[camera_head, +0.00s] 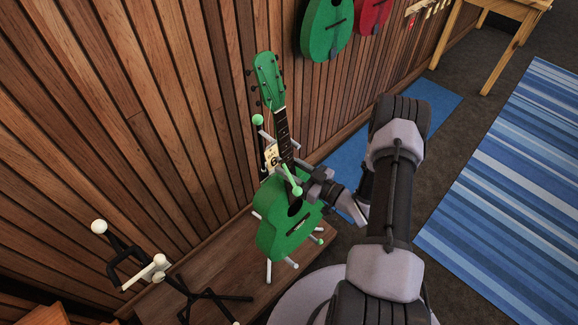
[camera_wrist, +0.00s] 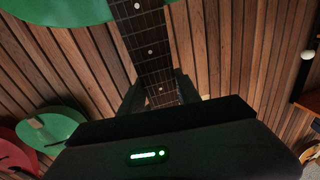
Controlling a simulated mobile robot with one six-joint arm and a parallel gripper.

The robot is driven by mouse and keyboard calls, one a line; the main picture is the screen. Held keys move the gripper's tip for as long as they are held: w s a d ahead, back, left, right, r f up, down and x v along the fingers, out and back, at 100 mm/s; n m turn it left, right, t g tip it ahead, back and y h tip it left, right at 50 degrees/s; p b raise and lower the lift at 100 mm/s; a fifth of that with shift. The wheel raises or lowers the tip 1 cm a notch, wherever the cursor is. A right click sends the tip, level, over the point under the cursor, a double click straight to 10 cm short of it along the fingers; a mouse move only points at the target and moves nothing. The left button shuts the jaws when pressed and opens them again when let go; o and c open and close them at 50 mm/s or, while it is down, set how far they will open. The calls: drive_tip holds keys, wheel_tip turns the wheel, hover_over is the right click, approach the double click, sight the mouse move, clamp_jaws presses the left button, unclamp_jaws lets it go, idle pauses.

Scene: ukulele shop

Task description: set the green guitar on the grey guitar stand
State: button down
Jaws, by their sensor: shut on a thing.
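The green guitar (camera_head: 284,232) stands nearly upright, leaning slightly, above a wooden platform by the wall. My gripper (camera_head: 294,178) is shut on its neck, just above the body; in the wrist view the dark fretboard (camera_wrist: 144,45) runs between the fingers (camera_wrist: 160,92). A grey guitar stand with green ball tips (camera_head: 258,120) is around and behind the guitar, and its light grey legs (camera_head: 269,270) show below the body. A tag with a 6 hangs by the neck. I cannot tell whether the guitar's weight rests on the stand.
A black stand with white ball ends (camera_head: 128,262) is on the left of the wooden platform (camera_head: 228,275). Another green guitar (camera_head: 326,28) and a red one (camera_head: 371,14) hang on the slatted wall (camera_head: 150,110). A blue striped rug (camera_head: 510,165) lies on the right floor.

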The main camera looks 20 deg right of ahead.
drive_tip(key=shift+w+f+b, duration=0.1)
drive_tip(key=shift+f+b, duration=0.55)
drive_tip(key=shift+f, duration=0.6)
drive_tip(key=shift+w+f, duration=0.1)
drive_tip(key=shift+f, duration=1.1)
drive_tip(key=c, duration=0.8)
unclamp_jaws()
drive_tip(key=shift+f, duration=0.1)
drive_tip(key=shift+o, duration=0.2)
